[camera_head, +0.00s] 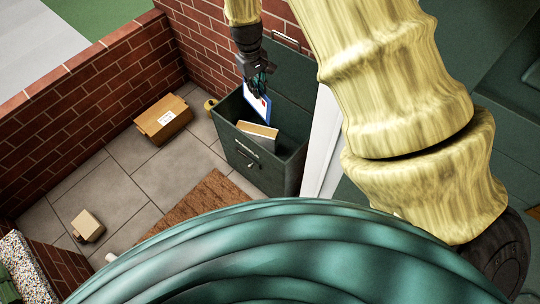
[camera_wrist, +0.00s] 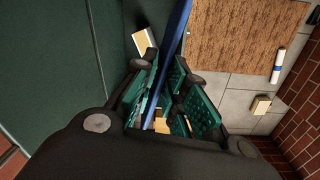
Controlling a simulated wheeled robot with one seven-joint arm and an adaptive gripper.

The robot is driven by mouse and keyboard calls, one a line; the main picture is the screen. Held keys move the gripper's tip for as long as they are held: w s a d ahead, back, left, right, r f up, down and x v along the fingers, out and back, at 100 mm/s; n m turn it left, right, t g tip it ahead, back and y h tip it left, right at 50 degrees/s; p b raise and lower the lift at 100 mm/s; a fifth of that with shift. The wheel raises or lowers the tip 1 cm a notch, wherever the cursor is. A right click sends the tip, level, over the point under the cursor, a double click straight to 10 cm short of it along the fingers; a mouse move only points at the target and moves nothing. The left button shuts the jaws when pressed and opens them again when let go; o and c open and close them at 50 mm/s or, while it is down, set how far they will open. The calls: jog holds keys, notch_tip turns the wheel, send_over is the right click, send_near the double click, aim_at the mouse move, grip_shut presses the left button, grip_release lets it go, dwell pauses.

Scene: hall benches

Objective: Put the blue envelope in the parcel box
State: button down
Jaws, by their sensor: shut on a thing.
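The parcel box (camera_head: 250,167) is a dark green metal box with its lid (camera_head: 285,82) raised at the back. My gripper (camera_head: 259,86) is above its open mouth, pointing down, shut on the blue envelope (camera_head: 262,108). The envelope hangs upright with a white face and blue edges. Its lower part is at the mouth; I cannot tell how deep it reaches. In the wrist view the envelope (camera_wrist: 178,28) shows as a thin blue strip between my fingers (camera_wrist: 168,70). A cream packet (camera_head: 259,131) stands tilted inside the box and also shows in the wrist view (camera_wrist: 145,41).
A cardboard box (camera_head: 163,119) and a smaller carton (camera_head: 87,225) lie on the paved floor. A brown doormat (camera_head: 197,205) lies before the parcel box. A white and blue roll (camera_wrist: 277,66) lies near the mat. Brick walls (camera_head: 85,98) stand behind and left.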

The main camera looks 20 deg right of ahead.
jog(key=w+d+f+n+t+h+b, duration=0.1)
jog(key=w+d+f+b, duration=0.1)
jog(key=d+f+b, duration=0.7)
jog(key=w+d+f+n+h+b, duration=0.15)
jog(key=d+f+b, duration=0.45)
jog(key=f+b, duration=0.7)
notch_tip(320, 180, down, 18)
jog(key=b, duration=0.5)
jog(key=shift+f+y, duration=0.15)
jog(key=shift+y, duration=0.3)
jog(key=shift+a+n, duration=0.25)
jog(key=shift+f, duration=0.1)
jog(key=c, duration=1.4)
grip_release()
jog(key=shift+d+f, duration=0.1)
jog(key=shift+c, duration=0.2)
